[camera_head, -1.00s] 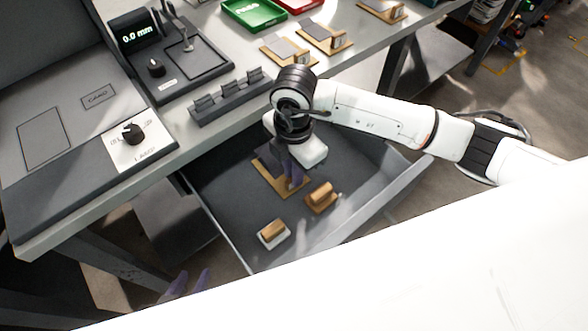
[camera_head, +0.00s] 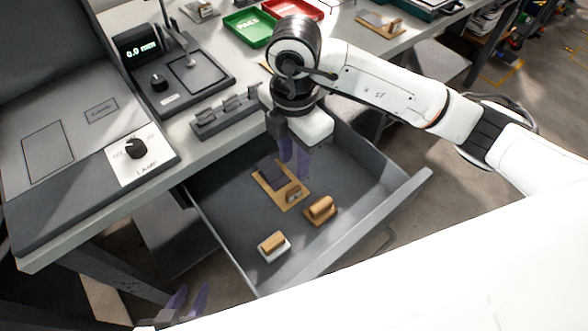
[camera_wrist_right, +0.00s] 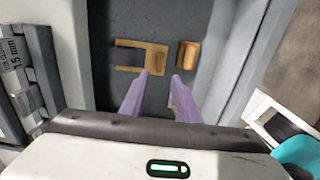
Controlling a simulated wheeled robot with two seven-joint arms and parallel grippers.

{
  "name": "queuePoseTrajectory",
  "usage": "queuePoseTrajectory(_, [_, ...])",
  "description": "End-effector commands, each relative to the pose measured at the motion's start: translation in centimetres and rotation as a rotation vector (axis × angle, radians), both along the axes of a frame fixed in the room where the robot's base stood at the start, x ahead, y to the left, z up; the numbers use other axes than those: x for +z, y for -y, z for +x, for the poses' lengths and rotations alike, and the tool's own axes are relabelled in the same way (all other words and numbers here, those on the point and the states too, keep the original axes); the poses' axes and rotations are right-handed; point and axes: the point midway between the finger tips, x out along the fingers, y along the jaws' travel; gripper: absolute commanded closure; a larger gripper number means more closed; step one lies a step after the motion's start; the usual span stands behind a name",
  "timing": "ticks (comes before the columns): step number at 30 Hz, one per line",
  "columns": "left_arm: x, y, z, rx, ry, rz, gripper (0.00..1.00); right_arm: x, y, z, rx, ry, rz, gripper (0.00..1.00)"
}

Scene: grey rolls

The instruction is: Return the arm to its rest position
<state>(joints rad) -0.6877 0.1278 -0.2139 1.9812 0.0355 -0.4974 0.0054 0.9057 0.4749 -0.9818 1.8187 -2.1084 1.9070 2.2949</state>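My right arm reaches in from the right of the head view. Its gripper (camera_head: 294,158) hangs above the open drawer, with purple fingers pointing down. In the right wrist view the two fingers of this gripper (camera_wrist_right: 160,82) are apart with nothing between them, so it is open. Below it a wooden board with a dark grey piece (camera_head: 272,178) lies on the drawer floor; it also shows in the wrist view (camera_wrist_right: 157,58). My left gripper (camera_head: 187,298) shows only as purple fingertips at the lower left edge, apart, beside the drawer's front corner.
The drawer (camera_head: 225,225) also holds a wooden block (camera_head: 320,209) and a wood-and-white block (camera_head: 273,245). On the bench stand a dark holder rack (camera_head: 226,112), a gauge with a display (camera_head: 138,46), a green tray (camera_head: 250,27) and a red tray (camera_head: 293,9).

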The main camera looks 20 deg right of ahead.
Motion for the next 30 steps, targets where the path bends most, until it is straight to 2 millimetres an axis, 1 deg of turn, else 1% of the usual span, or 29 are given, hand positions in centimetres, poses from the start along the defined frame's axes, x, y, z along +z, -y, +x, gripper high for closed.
queuePoseTrajectory(1, [0.1, 0.0, 0.0, 0.001, 0.001, -0.001, 0.69, 0.8, 0.0, 0.1, 0.0, 0.003, 0.001, 0.71])
queuePoseTrajectory(6, [0.1, 0.0, 0.0, 0.002, 0.003, -0.001, 0.69, 1.9, 0.0, 0.0, 0.0, 0.0, 0.0, 0.71])
queuePoseTrajectory(23, [0.4, -0.1, 0.1, 0.002, 0.003, 0.0, 0.69, 2.1, 0.0, 0.0, 0.0, 0.0, 0.0, 0.71])
queuePoseTrajectory(26, [1.6, -0.1, 0.1, 0.003, 0.003, -0.001, 0.69, 3.4, 0.0, 0.0, 0.0, 0.0, 0.001, 0.71])
queuePoseTrajectory(27, [2.4, -0.1, 0.1, 0.004, 0.003, -0.001, 0.69, 4.3, 0.0, 0.0, 0.0, 0.001, 0.0, 0.71])
queuePoseTrajectory(29, [3.4, -0.2, 0.2, 0.007, 0.007, -0.004, 0.69, 5.3, 0.0, 0.0, 0.0, 0.0, 0.0, 0.71])
queuePoseTrajectory(30, [4.3, -0.2, 0.2, 0.009, 0.009, -0.005, 0.69, 6.2, 0.0, 0.0, 0.0, 0.0, 0.0, 0.71])
